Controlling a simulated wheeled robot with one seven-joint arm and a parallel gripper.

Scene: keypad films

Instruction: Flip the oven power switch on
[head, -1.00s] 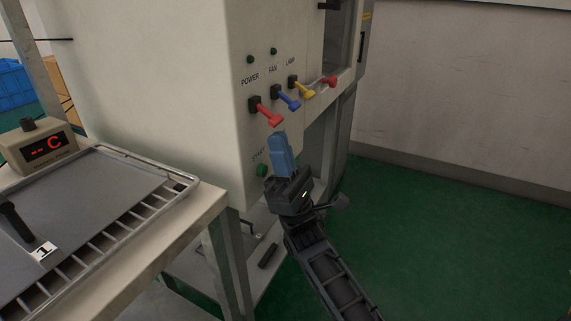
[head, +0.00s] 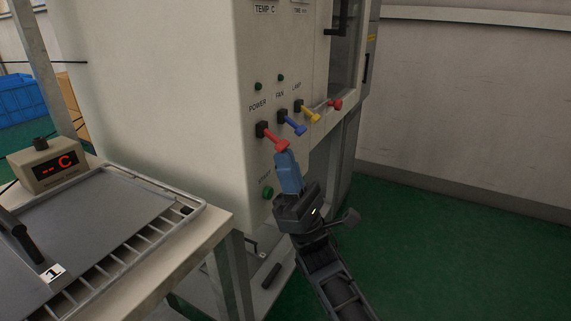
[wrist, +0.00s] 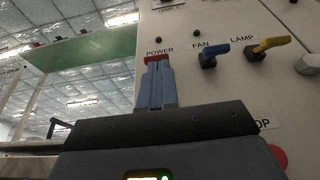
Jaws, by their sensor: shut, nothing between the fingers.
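The oven's power switch (head: 272,136) is a red lever under the label POWER on the cream oven panel, and it slants outward and down. My gripper (head: 287,157) is shut and empty, its blue fingers pointing up with the tips just below the end of the red lever. In the wrist view, the shut fingers (wrist: 158,68) cover most of the red lever (wrist: 156,58), and only a red strip shows at their tips. Whether they touch cannot be told. The small round lamp (head: 258,86) above POWER looks dark green.
The blue fan lever (head: 291,123) and yellow lamp lever (head: 308,111) stand close to the right, with a red knob (head: 335,104) beyond. A green start button (head: 268,192) is below. A table with a wire rack (head: 150,240) stands at left.

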